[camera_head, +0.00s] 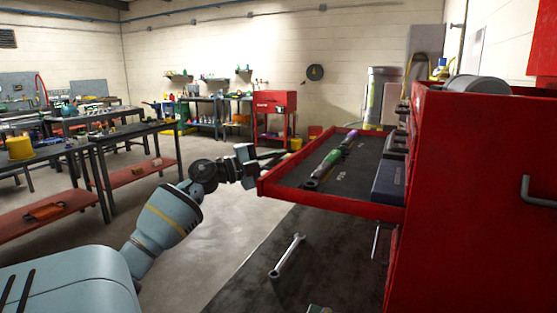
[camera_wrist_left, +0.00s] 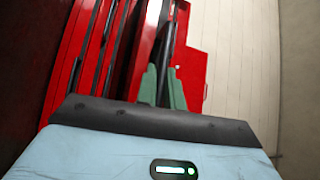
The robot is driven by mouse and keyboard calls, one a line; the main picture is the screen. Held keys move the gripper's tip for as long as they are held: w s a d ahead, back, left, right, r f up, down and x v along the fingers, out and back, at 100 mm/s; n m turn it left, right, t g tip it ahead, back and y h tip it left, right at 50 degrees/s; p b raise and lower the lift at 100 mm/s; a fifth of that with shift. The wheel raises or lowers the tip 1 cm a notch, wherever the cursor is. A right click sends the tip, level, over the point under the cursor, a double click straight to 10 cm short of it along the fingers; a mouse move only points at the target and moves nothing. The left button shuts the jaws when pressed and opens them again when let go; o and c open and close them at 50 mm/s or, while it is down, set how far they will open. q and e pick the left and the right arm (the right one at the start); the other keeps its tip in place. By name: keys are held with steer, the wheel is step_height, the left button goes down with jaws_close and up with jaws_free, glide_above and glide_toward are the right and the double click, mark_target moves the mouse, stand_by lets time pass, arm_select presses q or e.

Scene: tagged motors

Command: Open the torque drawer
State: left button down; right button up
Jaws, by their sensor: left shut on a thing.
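The red torque drawer (camera_head: 330,201) stands pulled out to the left from the red tool cabinet (camera_head: 475,200). Inside on its dark liner lie tools with green and purple handles (camera_head: 335,156) and a dark blue case (camera_head: 389,182). My left gripper (camera_head: 272,158) is at the drawer's outer left end, shut on its handle, which the gripper mostly hides. In the left wrist view the green fingers (camera_wrist_left: 163,78) close against a red drawer front (camera_wrist_left: 143,60).
A wrench (camera_head: 287,257) lies on a dark surface (camera_head: 335,240) below the drawer. A cabinet handle (camera_head: 538,192) sticks out at the right. Workbenches (camera_head: 130,135) stand at the left and back. The floor (camera_head: 225,215) left of the drawer is clear.

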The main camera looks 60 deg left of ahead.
arm_select(q)
steer(key=c, duration=1.5)
jaws_free()
steer(key=shift+s, duration=0.15)
steer(key=shift+b+v, duration=0.3)
steer(key=shift+v, duration=3.5)
